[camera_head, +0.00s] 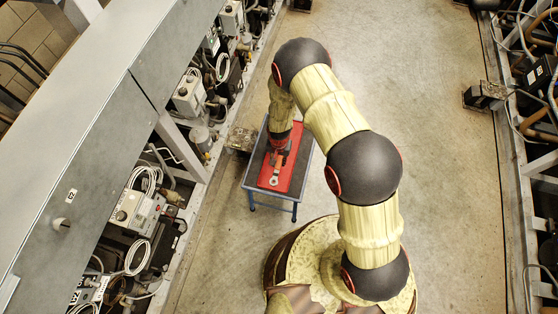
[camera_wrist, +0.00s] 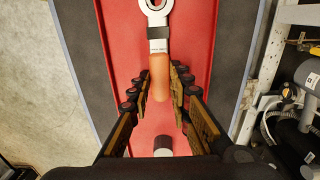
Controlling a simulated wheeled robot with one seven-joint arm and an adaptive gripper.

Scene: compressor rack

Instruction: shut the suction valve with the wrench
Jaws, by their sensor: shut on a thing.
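The wrench (camera_head: 274,181) has a ring-shaped metal head and an orange handle. It lies along a red tray (camera_head: 299,163) on a small table, with its ring toward the front in the head view. In the wrist view the wrench (camera_wrist: 158,45) points away from my gripper (camera_wrist: 160,82). My gripper's fingers are shut on the orange handle from both sides, low over the tray. In the head view my gripper (camera_head: 279,156) is partly hidden by my arm. I cannot tell which fitting on the racks is the suction valve.
The small table (camera_head: 252,184) has a dark top and blue legs. A compressor rack (camera_head: 150,210) with pipes, cables and grey boxes runs along the left. Another rack (camera_head: 510,160) stands at the right. A short grey cylinder (camera_wrist: 163,152) shows near my gripper.

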